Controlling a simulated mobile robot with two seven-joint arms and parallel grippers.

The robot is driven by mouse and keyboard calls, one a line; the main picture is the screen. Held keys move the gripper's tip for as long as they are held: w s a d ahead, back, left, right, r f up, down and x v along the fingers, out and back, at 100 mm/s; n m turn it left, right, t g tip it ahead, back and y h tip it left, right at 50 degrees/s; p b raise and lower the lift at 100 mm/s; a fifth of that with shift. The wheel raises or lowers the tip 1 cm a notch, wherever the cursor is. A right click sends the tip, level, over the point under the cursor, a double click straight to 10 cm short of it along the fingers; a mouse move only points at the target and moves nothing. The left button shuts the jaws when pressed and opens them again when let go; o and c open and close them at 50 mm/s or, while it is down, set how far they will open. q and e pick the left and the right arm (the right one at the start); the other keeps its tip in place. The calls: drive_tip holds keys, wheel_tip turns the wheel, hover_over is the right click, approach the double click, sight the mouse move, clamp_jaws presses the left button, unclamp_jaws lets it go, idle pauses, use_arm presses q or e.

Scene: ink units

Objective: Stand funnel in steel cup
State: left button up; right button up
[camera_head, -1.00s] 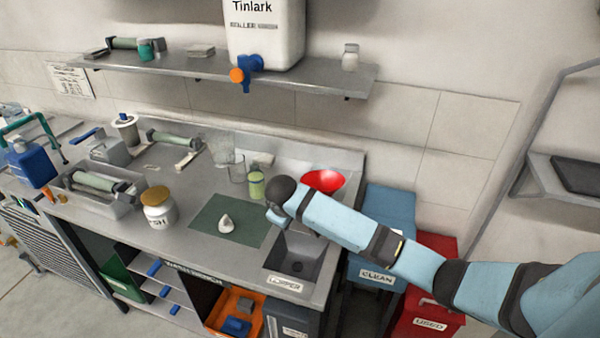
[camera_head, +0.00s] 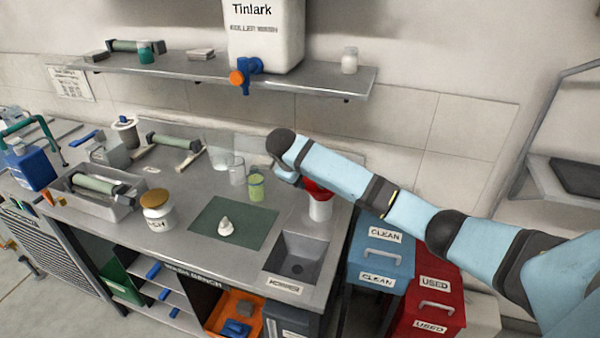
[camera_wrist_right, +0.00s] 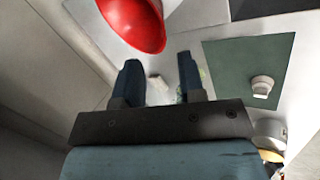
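The red funnel (camera_head: 314,189) is at the back right of the bench, partly hidden behind my right arm. Directly below it a pale upright cylinder (camera_head: 320,211) shows, which looks like the steel cup. The funnel appears to sit on or in its top, but the arm hides the join. In the right wrist view the funnel's red bowl (camera_wrist_right: 137,22) is at the top, beyond the fingertips and apart from them. My right gripper (camera_wrist_right: 159,68) is open, with nothing held between its fingers. My left gripper is not in view.
The sink (camera_head: 298,258) is in front of the cup. Left of it lies a green mat (camera_head: 252,236) with a small white piece (camera_head: 225,227). A glass with green liquid (camera_head: 256,188) and clear beakers (camera_head: 237,172) stand close to the gripper. A lidded jar (camera_head: 158,212) is further left.

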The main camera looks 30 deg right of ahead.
sight(313, 193)
drive_tip(key=x, duration=1.1)
drive_tip(key=shift+f+p, duration=0.2)
drive_tip(key=shift+p, duration=0.15)
clamp_jaws()
